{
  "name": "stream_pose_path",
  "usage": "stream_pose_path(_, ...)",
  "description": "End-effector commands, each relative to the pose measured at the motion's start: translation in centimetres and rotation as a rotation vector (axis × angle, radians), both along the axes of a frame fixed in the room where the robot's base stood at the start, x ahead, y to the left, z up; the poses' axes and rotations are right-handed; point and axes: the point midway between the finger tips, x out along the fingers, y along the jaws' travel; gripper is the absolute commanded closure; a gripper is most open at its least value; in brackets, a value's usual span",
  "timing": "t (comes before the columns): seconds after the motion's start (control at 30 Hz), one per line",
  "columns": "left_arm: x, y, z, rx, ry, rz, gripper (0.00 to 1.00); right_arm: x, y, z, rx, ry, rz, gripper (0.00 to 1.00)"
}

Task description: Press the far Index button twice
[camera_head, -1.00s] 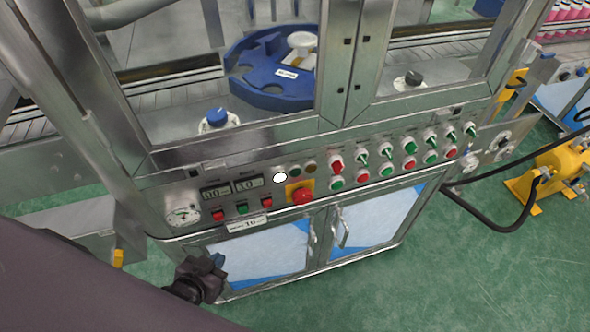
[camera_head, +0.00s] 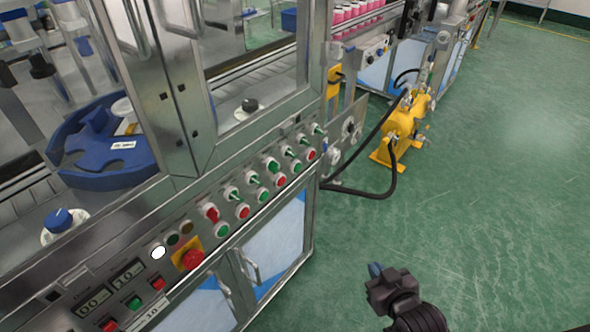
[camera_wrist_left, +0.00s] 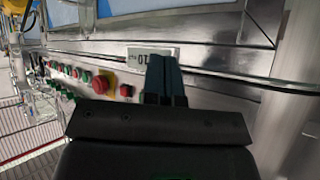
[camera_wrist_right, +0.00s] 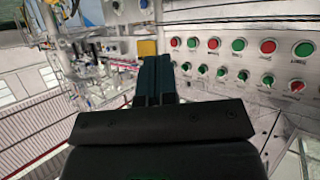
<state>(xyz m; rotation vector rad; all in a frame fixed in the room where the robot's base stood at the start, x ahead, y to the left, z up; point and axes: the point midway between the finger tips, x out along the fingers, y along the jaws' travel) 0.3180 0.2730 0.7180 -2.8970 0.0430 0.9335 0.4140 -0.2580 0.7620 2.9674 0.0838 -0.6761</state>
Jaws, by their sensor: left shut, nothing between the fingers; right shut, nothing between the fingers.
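The control panel (camera_head: 250,205) runs along the machine front, with round green and red buttons and switches above them. At its far end are a red button (camera_head: 311,154) and a green button (camera_head: 297,167); their labels are too small to read. The right wrist view shows this row upside down, with a red button (camera_wrist_right: 176,42) at the end. My right gripper (camera_head: 376,270) is shut and empty, apart from the panel over the floor; its fingers also show in the right wrist view (camera_wrist_right: 154,75). My left gripper (camera_wrist_left: 163,72) is shut and empty near the panel's label plate, outside the head view.
A red emergency knob (camera_head: 191,259) and digital displays (camera_head: 110,285) are at the panel's near end. Cabinet door handles (camera_head: 247,266) stick out below. A yellow machine (camera_head: 402,135) with a black hose (camera_head: 370,190) stands beyond the panel. Green floor (camera_head: 480,180) is free on the right.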

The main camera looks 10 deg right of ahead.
Motion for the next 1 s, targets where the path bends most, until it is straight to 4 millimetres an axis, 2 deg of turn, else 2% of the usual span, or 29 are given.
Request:
stream_pose_path(0.03,0.0,0.0,-0.3,0.0,0.003,-0.001,1.0,1.8,0.3,0.2,0.005,-0.021,0.004,1.0)
stream_pose_path(0.2,0.2,-0.1,-0.6,-0.001,0.001,-0.003,1.0,7.0,1.0,1.2,0.034,-0.097,0.009,1.0)
stream_pose_path(0.47,0.8,-0.3,-0.5,-0.002,-0.008,-0.007,1.0,15.0,2.2,3.0,0.146,-0.23,-0.005,1.0)
stream_pose_path(0.7,0.4,-0.3,-1.2,-0.002,0.008,-0.008,1.0,21.5,3.1,4.4,0.325,-0.354,-0.037,1.0)
stream_pose_path(0.87,0.4,-0.3,-1.4,-0.002,0.011,-0.007,1.0,24.3,3.1,4.1,0.486,-0.423,-0.079,1.0)
stream_pose_path(1.0,0.5,-0.3,-1.0,-0.001,0.005,-0.008,1.0,24.0,2.2,2.3,0.612,-0.452,-0.125,1.0)
